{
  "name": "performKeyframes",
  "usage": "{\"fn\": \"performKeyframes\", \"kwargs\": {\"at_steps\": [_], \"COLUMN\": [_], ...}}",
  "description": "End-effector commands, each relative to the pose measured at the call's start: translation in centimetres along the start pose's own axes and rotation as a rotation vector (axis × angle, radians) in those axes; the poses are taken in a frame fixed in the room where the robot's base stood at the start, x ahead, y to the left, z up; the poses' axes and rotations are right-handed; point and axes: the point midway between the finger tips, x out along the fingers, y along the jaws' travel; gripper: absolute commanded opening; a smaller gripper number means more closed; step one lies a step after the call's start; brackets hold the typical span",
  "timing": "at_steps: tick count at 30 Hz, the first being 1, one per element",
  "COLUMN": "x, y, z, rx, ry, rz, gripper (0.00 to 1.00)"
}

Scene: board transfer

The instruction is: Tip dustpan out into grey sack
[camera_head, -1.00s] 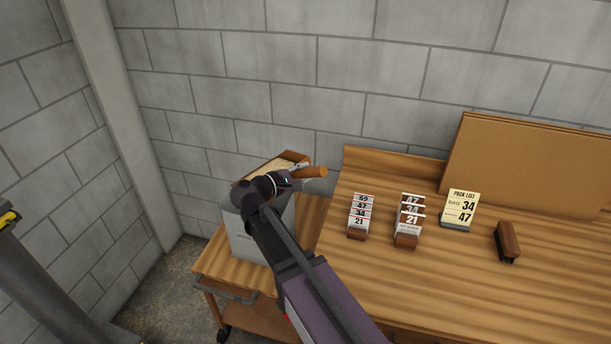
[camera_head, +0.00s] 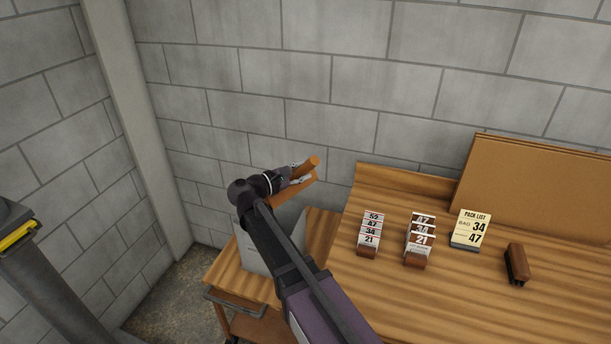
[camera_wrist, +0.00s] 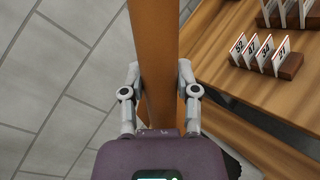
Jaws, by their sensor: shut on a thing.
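My gripper (camera_head: 299,172) is shut on the orange-brown dustpan (camera_head: 314,162). In the wrist view, the gripper fingers (camera_wrist: 159,85) stand on both sides of a long brown part of the dustpan (camera_wrist: 153,35). The head view shows a narrow brown edge of the pan below the gripper, so it looks turned on edge. Its inside is hidden, and I cannot tell whether anything lies in it. The grey sack (camera_head: 257,256) stands upright on the wooden cart, below the gripper. My arm hides part of the sack and its mouth.
The wooden cart (camera_head: 322,232) stands left of the wooden bench (camera_head: 385,310). On the bench are two racks of number cards (camera_head: 370,236) (camera_head: 420,240), a pack list sign (camera_head: 472,230) and a brown brush (camera_head: 517,263). A block wall is close behind.

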Motion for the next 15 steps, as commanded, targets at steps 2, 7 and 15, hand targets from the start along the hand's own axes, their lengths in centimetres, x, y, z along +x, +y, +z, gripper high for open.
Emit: {"fn": "performKeyframes", "kwargs": {"at_steps": [2,7,15], "x": [-0.1,-0.4,-0.9], "y": [0.8,1.9,3.7], "z": [-0.1,-0.4,-0.8], "rx": [-0.026,-0.083,-0.174], "ry": [-0.006,-0.018,-0.035], "rz": [0.003,0.01,0.019], "gripper": [0.0,0.0,0.0]}}
